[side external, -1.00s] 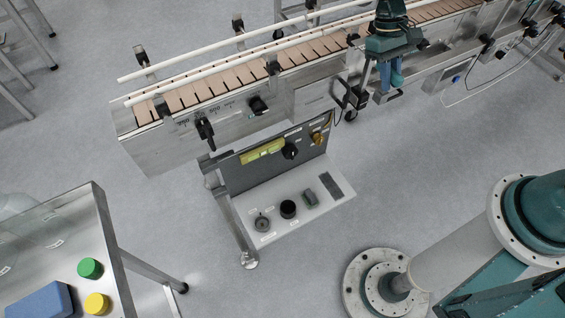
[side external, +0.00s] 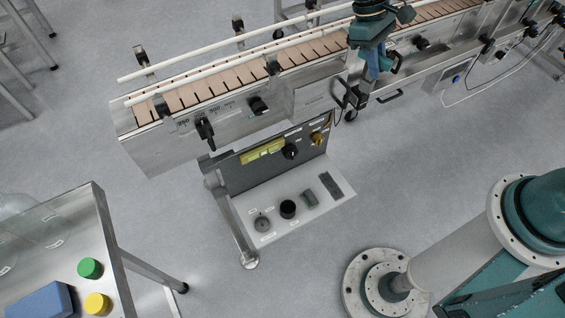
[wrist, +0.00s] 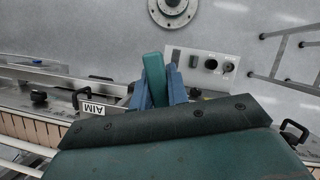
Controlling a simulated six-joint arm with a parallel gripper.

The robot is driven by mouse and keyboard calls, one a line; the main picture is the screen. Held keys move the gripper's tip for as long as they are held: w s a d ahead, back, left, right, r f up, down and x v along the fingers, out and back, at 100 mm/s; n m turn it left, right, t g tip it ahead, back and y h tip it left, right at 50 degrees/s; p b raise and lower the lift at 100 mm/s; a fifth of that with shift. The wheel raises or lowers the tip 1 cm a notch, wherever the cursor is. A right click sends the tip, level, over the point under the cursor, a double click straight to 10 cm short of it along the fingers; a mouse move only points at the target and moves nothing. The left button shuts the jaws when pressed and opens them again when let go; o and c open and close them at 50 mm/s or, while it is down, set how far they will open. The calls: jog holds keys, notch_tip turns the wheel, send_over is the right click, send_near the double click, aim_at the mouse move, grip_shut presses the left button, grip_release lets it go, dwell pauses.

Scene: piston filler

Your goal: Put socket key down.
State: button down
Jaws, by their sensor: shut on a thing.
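My gripper (side external: 373,70) is by the near side of the conveyor, right of the control panel, with its blue fingers pointing down. In the wrist view my gripper (wrist: 158,92) has its two blue fingers close together around a green bar (wrist: 153,75), which I take to be the socket key. The shelf (wrist: 194,75) also shows in the wrist view.
The shelf holds a round grey part (side external: 262,223), a black cylinder (side external: 288,209), a grey-green block (side external: 310,197) and a dark pad (side external: 331,185). The control panel (side external: 235,175) stands behind it. The conveyor (side external: 205,90) has rails and protruding handles. A steel table (side external: 85,230) stands lower left.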

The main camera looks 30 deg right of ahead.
jog(key=s+a+n+t, duration=0.1)
jog(key=a+n+t, duration=0.8)
jog(key=a+n, duration=2.2)
notch_tip(320, 180, down, 24)
jog(key=a+m, duration=0.1)
jog(key=m, duration=0.1)
jog(key=shift+r+m, duration=0.2)
jog(key=shift+m, duration=0.1)
jog(key=shift+a+f, duration=0.1)
notch_tip(320, 180, down, 16)
jog(key=shift+f, duration=1.9)
